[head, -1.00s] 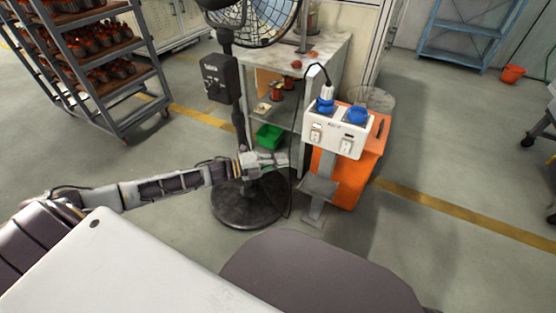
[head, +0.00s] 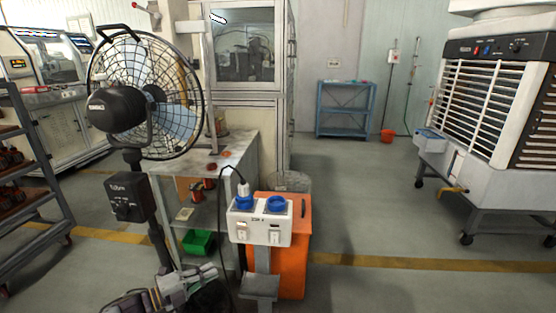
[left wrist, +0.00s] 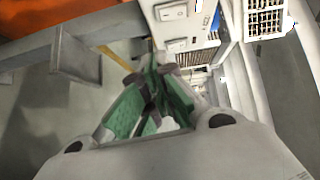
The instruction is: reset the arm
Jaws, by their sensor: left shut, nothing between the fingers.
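My left gripper (head: 212,271) is low in the head view, left of the white socket box (head: 259,228) and lower than it. Its fingers are shut and empty. In the left wrist view, the green-padded fingers (left wrist: 154,72) meet near the middle, with part of the switch panel (left wrist: 178,12) beyond them. The arm behind the gripper shows only partly at the bottom edge of the head view. My right gripper is in neither view.
A black pedestal fan (head: 125,108) stands at the left, its lower pole close behind my left arm. An orange cabinet (head: 292,262) stands behind the socket box. A blue shelf (head: 345,112) and a red bucket (head: 387,136) are far back.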

